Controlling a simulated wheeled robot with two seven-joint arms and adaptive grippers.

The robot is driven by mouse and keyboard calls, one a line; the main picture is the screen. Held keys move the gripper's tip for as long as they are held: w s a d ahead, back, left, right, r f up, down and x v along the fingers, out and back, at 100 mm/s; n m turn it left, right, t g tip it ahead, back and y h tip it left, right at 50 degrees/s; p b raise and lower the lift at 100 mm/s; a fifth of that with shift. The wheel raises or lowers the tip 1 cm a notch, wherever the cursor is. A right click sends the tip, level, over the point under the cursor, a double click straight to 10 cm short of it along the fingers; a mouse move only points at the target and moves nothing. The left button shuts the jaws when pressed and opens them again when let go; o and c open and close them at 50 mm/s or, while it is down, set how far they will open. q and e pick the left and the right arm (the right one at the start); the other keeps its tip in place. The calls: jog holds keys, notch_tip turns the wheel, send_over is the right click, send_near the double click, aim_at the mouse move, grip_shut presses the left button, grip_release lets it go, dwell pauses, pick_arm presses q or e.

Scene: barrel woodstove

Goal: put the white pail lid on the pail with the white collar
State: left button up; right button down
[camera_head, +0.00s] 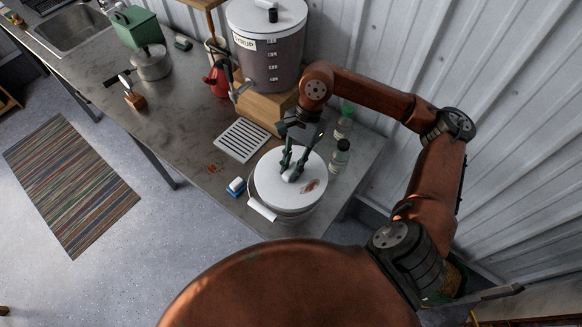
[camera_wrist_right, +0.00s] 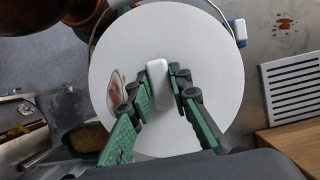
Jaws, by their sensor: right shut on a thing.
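The white pail lid (camera_head: 305,188) is a round disc with a reddish-brown smear, and it also fills the middle of the right wrist view (camera_wrist_right: 200,40). My right gripper (camera_head: 292,172) is shut on the lid's white handle (camera_wrist_right: 158,85) from above. The pail (camera_head: 284,218) is under the lid near the table's front corner, and its wire bail shows past the lid's edge. The lid covers the pail's mouth, so its collar is mostly hidden. I cannot tell whether the lid touches the rim all round. My left gripper is not in view.
A blue-and-white brush or sponge (camera_head: 237,186) lies left of the pail. Two bottles (camera_head: 339,160) stand close on its right. A slatted drip tray (camera_head: 242,140) and a wooden block (camera_head: 262,106) under the syrup pot (camera_head: 268,60) are behind. The counter (camera_head: 180,120) farther left has bare room.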

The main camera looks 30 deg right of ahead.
jog(key=shift+f+b, duration=0.15)
jog(key=shift+b, duration=0.3)
dwell(0.4)
jog(key=c, duration=1.7)
grip_release()
jog(key=shift+o, duration=0.4)
jog(key=shift+o, duration=1.2)
jog(key=shift+p+v, duration=0.95)
jog(key=shift+v, duration=2.6)
